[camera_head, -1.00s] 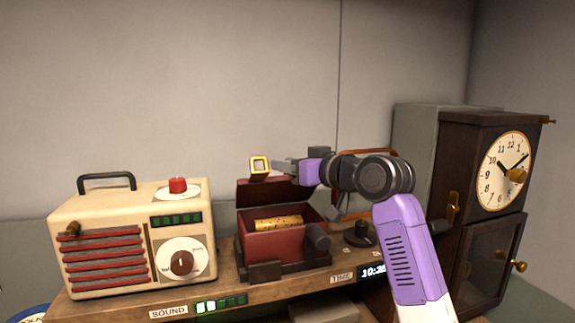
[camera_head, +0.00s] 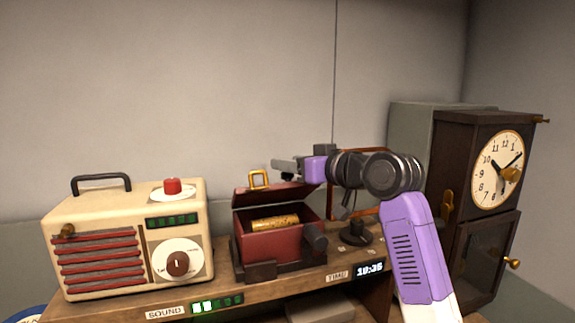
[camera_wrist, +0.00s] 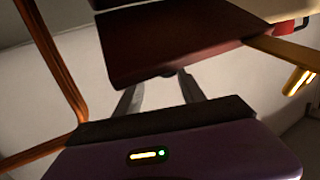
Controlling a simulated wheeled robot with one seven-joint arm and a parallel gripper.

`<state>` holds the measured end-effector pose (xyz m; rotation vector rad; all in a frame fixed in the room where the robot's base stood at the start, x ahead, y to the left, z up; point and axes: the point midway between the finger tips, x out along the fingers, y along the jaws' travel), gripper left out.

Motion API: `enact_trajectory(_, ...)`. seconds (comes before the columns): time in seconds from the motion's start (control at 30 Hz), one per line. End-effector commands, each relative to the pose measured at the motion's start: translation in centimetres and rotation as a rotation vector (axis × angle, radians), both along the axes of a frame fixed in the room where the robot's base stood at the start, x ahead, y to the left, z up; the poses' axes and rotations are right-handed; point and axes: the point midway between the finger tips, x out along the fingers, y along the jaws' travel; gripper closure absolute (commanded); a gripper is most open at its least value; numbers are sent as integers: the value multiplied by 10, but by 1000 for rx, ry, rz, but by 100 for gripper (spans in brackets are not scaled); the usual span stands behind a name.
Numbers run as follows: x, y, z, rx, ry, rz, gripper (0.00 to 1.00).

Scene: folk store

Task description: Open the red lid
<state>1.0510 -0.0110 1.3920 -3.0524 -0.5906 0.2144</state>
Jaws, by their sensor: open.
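The dark red box (camera_head: 262,246) stands on the wooden shelf with its red lid (camera_head: 275,195) partly open, tilted up at the back. A gold cylinder (camera_head: 275,223) shows inside. My gripper (camera_head: 285,165) is open just above and behind the lid's right part; contact cannot be told.
A cream radio (camera_head: 120,240) with a red knob stands left of the box. A dark clock cabinet (camera_head: 480,190) stands at the right. The wall behind is bare.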

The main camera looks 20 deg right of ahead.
Motion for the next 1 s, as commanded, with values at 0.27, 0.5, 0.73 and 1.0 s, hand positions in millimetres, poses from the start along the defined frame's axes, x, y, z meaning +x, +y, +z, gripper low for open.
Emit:
enact_trajectory(0.27,-13,-6,15,1,-4,1,53)
enact_trajectory(0.5,-23,-12,25,1,-5,1,53)
enact_trajectory(0.73,-33,-17,34,1,-4,1,53)
enact_trajectory(1.0,-43,-23,42,1,-4,2,53)
